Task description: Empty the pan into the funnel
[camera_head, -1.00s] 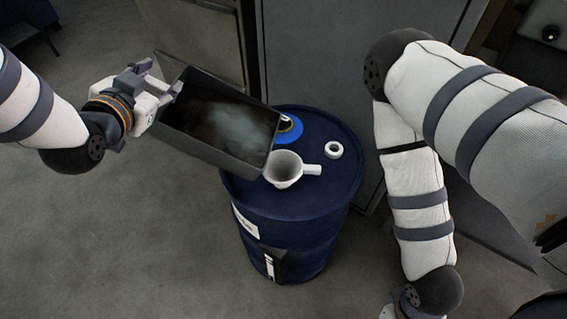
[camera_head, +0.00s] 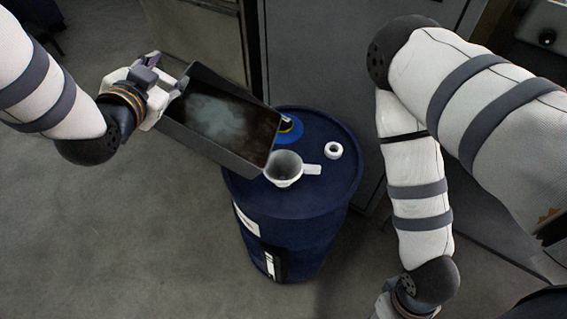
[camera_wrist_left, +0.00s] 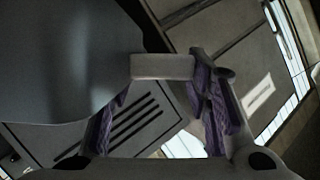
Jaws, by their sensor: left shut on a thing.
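The pan (camera_head: 222,115) is a dark grey rectangular tray with a dark, shiny inside. It is tilted, its lower right corner close to the white funnel (camera_head: 287,168) on top of the blue drum (camera_head: 292,212). My left gripper (camera_head: 168,92) is shut on the pan's left end wall. In the left wrist view the pan is the large grey shape (camera_wrist_left: 60,60) at the left, beside the gripper's fingers (camera_wrist_left: 165,105). I cannot tell whether liquid runs from the pan. My right arm hangs at the right, its gripper cut off by the lower edge.
A small white ring-shaped cap (camera_head: 333,150) lies on the drum top, right of the funnel. A blue disc (camera_head: 291,128) is at the drum's back. Grey cabinets (camera_head: 325,60) stand behind. The floor (camera_head: 130,240) left of the drum is clear.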

